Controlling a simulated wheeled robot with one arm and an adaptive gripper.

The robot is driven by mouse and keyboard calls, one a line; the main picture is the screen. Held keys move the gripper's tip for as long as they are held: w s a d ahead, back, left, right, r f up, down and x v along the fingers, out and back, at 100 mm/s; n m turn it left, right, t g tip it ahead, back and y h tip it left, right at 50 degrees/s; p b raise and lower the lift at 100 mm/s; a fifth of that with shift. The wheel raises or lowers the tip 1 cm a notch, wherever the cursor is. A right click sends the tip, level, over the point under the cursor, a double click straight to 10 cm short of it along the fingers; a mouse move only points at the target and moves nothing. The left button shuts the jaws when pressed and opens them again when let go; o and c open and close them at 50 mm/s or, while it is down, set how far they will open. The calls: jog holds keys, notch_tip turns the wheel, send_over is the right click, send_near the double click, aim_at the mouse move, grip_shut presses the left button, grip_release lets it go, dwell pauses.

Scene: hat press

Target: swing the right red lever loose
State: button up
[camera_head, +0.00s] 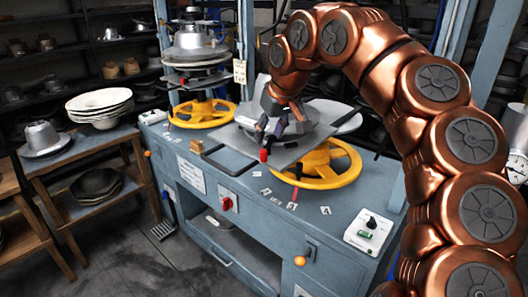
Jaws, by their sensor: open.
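The blue hat press (215,165) stands in the middle of the head view. A short red lever tip (264,155) shows at the front edge of the grey plate on its right half, just below my gripper. A thin dark red stick (294,194) stands lower, by the right yellow handwheel; I cannot tell which of the two is the right red lever. My gripper (272,132) is open at the end of my copper arm, over the grey plate and close above the red tip. Contact cannot be made out, and the arm hides part of the plate.
Another yellow handwheel (202,113) sits on the left half of the press. A red switch (227,204) and orange knobs are on the front. A wooden table (75,160) at left holds pale stacked hat forms (100,103). Open floor lies at the lower left.

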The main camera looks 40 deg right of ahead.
aim_at(264, 150)
jog(key=shift+p+x, duration=0.8)
jog(key=shift+x, duration=2.75)
jog(key=shift+c, duration=0.2)
grip_shut()
